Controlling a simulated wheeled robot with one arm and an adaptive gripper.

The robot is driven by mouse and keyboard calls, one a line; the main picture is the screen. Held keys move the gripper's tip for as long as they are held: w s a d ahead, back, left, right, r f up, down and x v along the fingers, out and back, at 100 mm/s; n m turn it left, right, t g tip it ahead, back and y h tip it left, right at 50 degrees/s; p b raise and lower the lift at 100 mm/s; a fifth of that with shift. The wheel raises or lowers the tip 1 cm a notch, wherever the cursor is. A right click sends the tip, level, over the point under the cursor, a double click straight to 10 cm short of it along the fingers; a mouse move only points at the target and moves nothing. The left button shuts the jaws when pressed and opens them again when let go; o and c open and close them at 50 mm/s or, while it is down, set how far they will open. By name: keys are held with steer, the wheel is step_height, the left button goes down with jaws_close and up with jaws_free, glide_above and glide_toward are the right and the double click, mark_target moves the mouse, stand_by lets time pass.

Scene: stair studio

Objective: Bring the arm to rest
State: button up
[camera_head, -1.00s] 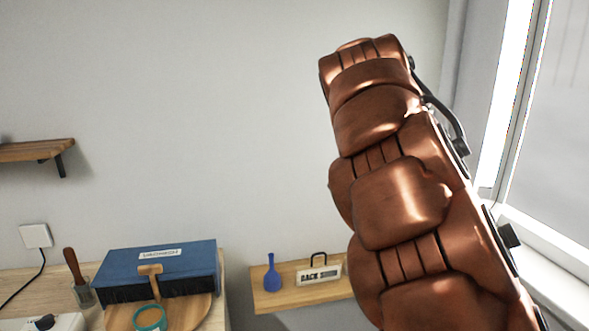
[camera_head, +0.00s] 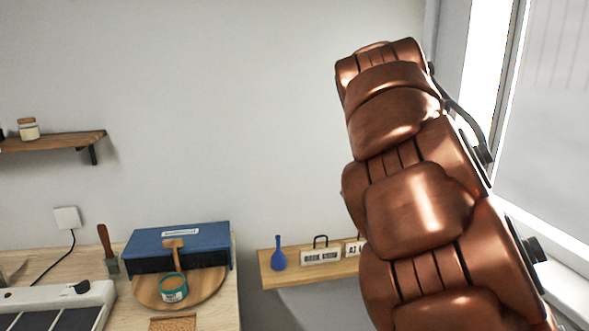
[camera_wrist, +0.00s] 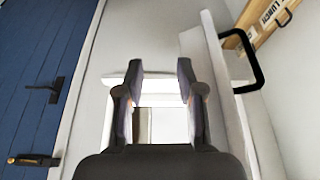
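My gripper (camera_wrist: 158,95) shows in the wrist view. Its two dark fingers stand apart with nothing between them, so it is open and empty. Beyond the fingers are pale wall and white frame-like surfaces. In the head view my copper-coloured arm rises on the right side, bent upward in front of the wall and window. The gripper itself does not show in the head view.
A wooden counter (camera_head: 222,310) at lower left holds a blue box (camera_head: 190,238), a round board (camera_head: 200,290) with a teal-rimmed jar (camera_head: 173,288), and a white panel with dark plates (camera_head: 60,296). A small shelf (camera_head: 300,276) holds a blue vase (camera_head: 279,254). A wall shelf (camera_head: 60,142) is at left.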

steer(key=s+d+f+n+y, duration=0.1)
steer(key=s+f+n, duration=0.15)
steer(key=s, duration=0.35)
steer(key=s+d+f+n+y, duration=0.1)
steer(key=s+d+f+n, duration=0.15)
steer(key=s, duration=0.35)
steer(key=s+a+f+n+g+y, duration=0.1)
steer(key=s+a+f+n, duration=0.2)
steer(key=s+f, duration=0.6)
steer(key=s+a+f+n+g+y, duration=0.1)
steer(key=s+a+f+n+g, duration=0.1)
steer(key=s+f+n, duration=0.4)
steer(key=s+a+f, duration=0.1)
steer(key=s+f, duration=0.1)
steer(key=s, duration=0.2)
steer(key=shift+a+f+n, duration=0.2)
steer(key=shift+f+n, duration=0.1)
steer(key=shift+f, duration=0.1)
steer(key=shift+d, duration=0.1)
